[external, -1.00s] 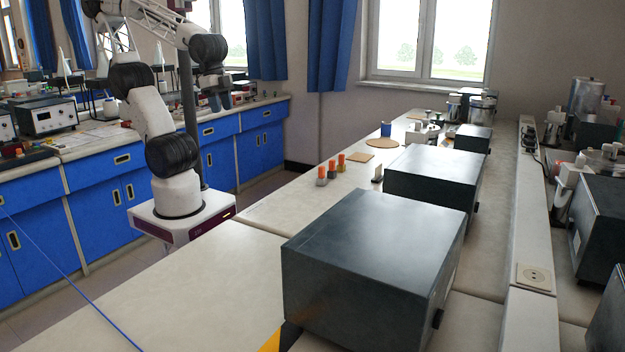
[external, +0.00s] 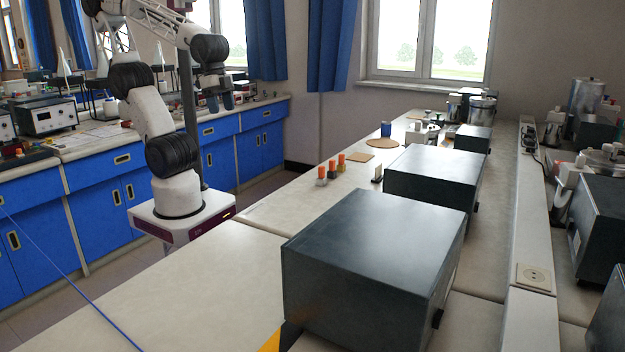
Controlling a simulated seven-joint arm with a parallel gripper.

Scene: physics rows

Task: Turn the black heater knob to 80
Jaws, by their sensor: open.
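My gripper (external: 220,102) hangs from the raised arm at the upper left, pointing down. Its two dark fingers are apart, with nothing seen between them. It is in the air, well away from the long right-hand bench. I cannot make out the black heater knob or its scale in this view. A small white device (external: 416,135) stands far back on that bench, partly behind the dark boxes; whether it is the heater I cannot tell.
Large dark boxes (external: 372,250) (external: 435,178) line the bench (external: 190,290). Orange-topped weights (external: 331,170), a round cork mat (external: 382,143) and a blue cup (external: 385,129) stand farther back. The near left bench top is clear. Blue cabinets (external: 110,190) stand at left.

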